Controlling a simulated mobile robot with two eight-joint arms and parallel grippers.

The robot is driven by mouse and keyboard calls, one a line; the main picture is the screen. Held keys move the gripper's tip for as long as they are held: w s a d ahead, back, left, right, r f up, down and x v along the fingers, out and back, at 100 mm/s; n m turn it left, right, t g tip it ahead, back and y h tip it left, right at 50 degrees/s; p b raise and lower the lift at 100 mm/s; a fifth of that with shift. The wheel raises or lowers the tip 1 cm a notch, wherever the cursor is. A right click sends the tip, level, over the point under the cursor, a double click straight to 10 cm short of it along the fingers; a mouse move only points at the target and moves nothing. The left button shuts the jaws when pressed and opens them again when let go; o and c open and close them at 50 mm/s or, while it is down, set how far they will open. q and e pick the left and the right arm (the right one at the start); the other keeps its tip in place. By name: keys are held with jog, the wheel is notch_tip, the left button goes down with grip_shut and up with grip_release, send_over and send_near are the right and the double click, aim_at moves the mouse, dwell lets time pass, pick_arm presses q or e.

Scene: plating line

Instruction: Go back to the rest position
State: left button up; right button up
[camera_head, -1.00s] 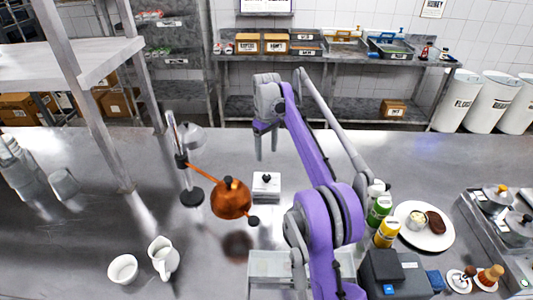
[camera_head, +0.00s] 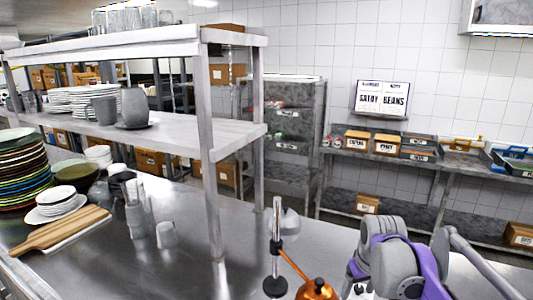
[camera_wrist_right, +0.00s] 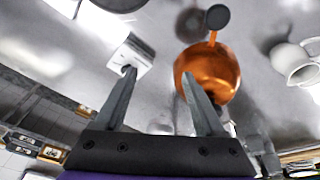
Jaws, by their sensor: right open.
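My right arm and the back of its purple and grey hand (camera_head: 395,262) show at the lower right of the head view, above the steel counter. The fingers are hard to make out there. In the right wrist view the two fingers of my right gripper (camera_wrist_right: 157,78) stand wide apart with nothing between them. A white block with a dark knob (camera_wrist_right: 130,52) lies beyond the left finger. Whether the fingers touch either cannot be told. My left gripper is in neither view.
Stacked plates (camera_head: 20,175) and a wooden board (camera_head: 60,228) fill the left. A white jug (camera_wrist_right: 293,63) is at right.

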jog(key=s+a+f+m+t, duration=0.1)
jog(key=s+a+f, duration=0.1)
jog(key=s+f, duration=0.4)
jog(key=s+a+f+m+t, duration=0.1)
jog(key=s+f, duration=0.5)
jog(key=s, duration=0.8)
jog(key=shift+s+a+t, duration=0.2)
jog(key=shift+a+t, duration=0.5)
jog(key=shift+a, duration=0.3)
